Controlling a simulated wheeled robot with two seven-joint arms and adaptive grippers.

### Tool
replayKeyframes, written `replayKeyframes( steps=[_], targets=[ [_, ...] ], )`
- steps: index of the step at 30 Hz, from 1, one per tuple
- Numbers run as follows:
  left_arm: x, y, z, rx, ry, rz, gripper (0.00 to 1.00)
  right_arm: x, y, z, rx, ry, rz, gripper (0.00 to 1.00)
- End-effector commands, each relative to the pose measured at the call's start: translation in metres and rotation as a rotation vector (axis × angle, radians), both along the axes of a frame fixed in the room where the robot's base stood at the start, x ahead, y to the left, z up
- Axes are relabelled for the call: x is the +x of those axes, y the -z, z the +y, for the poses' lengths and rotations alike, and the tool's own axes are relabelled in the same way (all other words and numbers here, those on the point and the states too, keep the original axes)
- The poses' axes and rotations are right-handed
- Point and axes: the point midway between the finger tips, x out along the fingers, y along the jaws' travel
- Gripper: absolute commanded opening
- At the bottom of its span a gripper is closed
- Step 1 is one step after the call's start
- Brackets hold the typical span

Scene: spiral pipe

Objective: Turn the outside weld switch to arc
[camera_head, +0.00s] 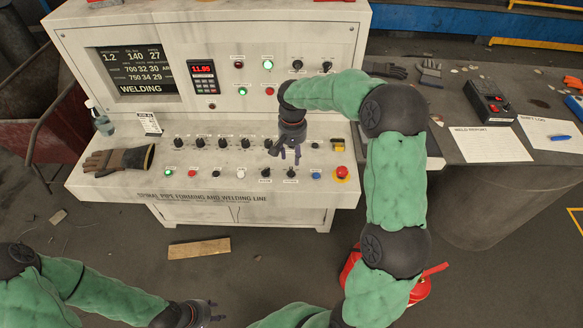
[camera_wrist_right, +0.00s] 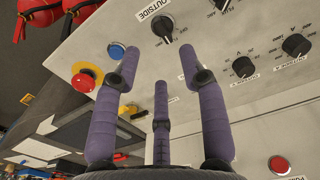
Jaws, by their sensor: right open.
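The weld console (camera_head: 110,186) has a slanted panel of knobs and buttons. A black rotary switch labelled OUTSIDE (camera_wrist_right: 162,28) is at the top of the right wrist view, just beyond my fingertips. In the head view, the black knob (camera_head: 291,172) beside the blue button appears to be this switch. My right gripper (camera_head: 288,156) hangs over the panel, fingers pointing down. In the right wrist view, my right gripper (camera_wrist_right: 158,58) has its purple fingers spread, with nothing between them. My left gripper (camera_head: 209,314) is low in the head view, away from the console; its finger opening is unclear.
A blue button (camera_head: 317,175) and a red emergency stop on a yellow base (camera_head: 341,173) lie right of the switch. A row of black knobs (camera_head: 200,142) runs above. A work glove (camera_head: 120,160) lies on the left. A dark side table (camera_head: 470,120) stands right.

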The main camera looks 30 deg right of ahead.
Motion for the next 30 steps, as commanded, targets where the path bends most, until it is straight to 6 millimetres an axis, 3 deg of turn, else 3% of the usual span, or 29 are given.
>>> replayKeyframes(
  steps=[6, 12, 26, 30],
  targets=[
    [0.0, 0.011, 0.0, 0.0, 0.0, 0.0, 0.4, -0.001, 0.043, 0.0, 0.001, 0.0, 0.003, 0.42],
    [0.0, 0.016, 0.0, 0.0, 0.0, 0.0, 0.4, 0.0, 0.067, 0.0, 0.001, 0.0, 0.0, 0.42],
    [0.0, 0.017, 0.0, 0.0, 0.0, -0.001, 0.4, 0.0, 0.077, 0.001, 0.001, -0.001, -0.001, 0.42],
    [0.0, 0.017, 0.0, 0.0, 0.0, -0.001, 0.4, 0.0, 0.077, 0.001, 0.001, -0.001, -0.001, 0.03]
  ],
)
